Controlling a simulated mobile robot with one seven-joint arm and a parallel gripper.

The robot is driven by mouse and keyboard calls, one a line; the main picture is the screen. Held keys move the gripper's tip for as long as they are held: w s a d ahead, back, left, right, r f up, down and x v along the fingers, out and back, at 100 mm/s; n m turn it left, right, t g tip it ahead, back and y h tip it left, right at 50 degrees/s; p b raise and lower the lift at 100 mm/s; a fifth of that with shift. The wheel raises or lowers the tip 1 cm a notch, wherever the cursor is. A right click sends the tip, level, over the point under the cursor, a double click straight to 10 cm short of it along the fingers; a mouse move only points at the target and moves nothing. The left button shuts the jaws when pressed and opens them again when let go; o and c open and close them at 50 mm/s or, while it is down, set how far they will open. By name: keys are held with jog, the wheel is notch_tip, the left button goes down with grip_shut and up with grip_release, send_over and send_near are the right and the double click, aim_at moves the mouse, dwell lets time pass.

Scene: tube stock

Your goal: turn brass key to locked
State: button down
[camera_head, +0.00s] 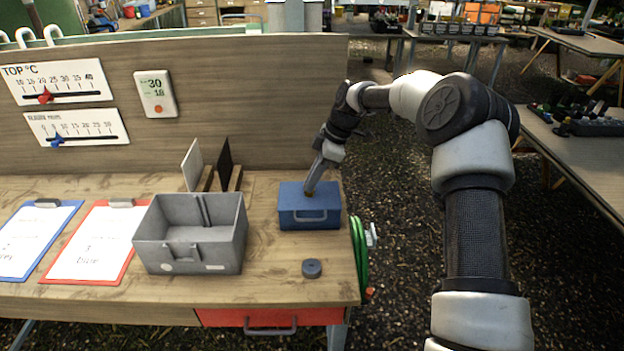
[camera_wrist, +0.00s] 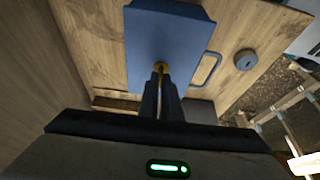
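The blue metal box (camera_head: 310,218) with a front handle stands at the right end of the workbench, and it fills the upper middle of the wrist view (camera_wrist: 150,35). The brass key (camera_wrist: 160,66) is a small golden piece at the box, mostly hidden by my fingers. My gripper (camera_head: 309,188) reaches down to the top of the box. In the wrist view my gripper's fingers (camera_wrist: 160,74) are close together with the brass between their tips. I cannot tell which way the key is turned or read any lock marking.
A grey open bin (camera_head: 190,258) stands left of the box. A dark round disc (camera_head: 311,268) lies in front of it. Two upright plates, white (camera_head: 192,164) and black (camera_head: 225,164), stand behind the bin. A green hose (camera_head: 360,255) hangs at the bench's right edge.

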dwell(0.4)
jog(key=c, duration=2)
grip_release()
jog(key=v, duration=1.7)
jog(key=shift+d+r+p, duration=0.15)
jog(key=shift+p, duration=0.25)
